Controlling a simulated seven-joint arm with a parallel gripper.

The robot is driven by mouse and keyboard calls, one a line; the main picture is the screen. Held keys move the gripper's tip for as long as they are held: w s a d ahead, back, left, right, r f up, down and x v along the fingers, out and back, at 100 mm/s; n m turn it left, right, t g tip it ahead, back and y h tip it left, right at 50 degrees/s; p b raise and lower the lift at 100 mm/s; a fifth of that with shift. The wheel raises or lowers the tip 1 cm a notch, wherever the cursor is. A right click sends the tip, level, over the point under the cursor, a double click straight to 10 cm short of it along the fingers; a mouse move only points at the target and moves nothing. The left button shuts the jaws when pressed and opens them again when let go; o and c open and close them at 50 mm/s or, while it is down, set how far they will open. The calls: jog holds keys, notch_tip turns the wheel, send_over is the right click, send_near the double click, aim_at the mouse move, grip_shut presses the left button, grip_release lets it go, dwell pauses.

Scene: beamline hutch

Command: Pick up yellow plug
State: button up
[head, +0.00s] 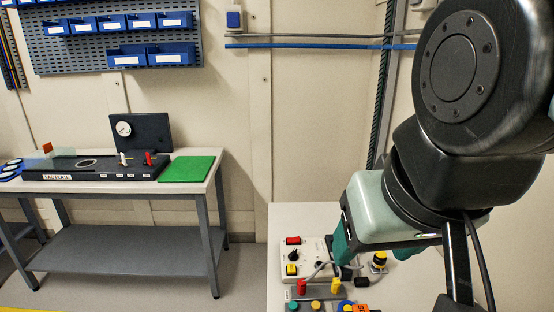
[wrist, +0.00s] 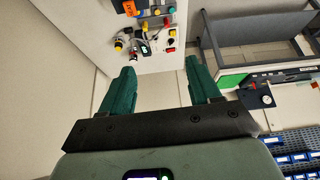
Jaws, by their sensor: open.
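A small yellow piece (wrist: 157,12) near the top of the wrist view looks like the same plug. My gripper (wrist: 161,66) is open with nothing between its teal fingers. In the head view my gripper (head: 374,256) is above the table, behind and to the right of the plug. Its fingertips are partly hidden by its own body.
A white control panel (head: 312,251) with a red switch, black knob and yellow button stands left of my gripper. A yellow-topped connector (head: 379,258) is close by on the right. Grey cable lies near the plugs. A bench (head: 200,190) with a green mat stands farther left.

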jog(key=c, duration=0.3)
jog(key=shift+c, duration=0.2)
jog(key=m+g, duration=0.6)
jog(key=m, duration=0.8)
send_over(337, 280)
notch_tip(337, 280, down, 31)
jog(key=f, duration=0.5)
jog(key=shift+w, duration=0.25)
jog(key=shift+s+f, duration=0.2)
jog(key=shift+f, duration=2.8)
